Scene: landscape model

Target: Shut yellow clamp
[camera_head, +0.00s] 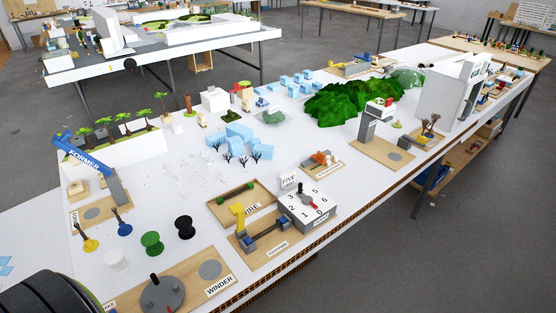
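The yellow clamp (239,216) is a small yellow lever. It stands raised, roughly upright, at the left end of a dark grey and blue fixture (264,236). The fixture sits on a wooden board (257,260) near the front edge of the white table. The lever's lower end meets the fixture; the joint is too small to make out. Neither of my grippers shows in this view.
A wooden tray (222,215) lies behind the clamp, and a grey box with a numbered dial (309,208) stands close to its right. The winder board (218,287) is in front-left. Green (151,243) and black (184,227) spools stand to the left.

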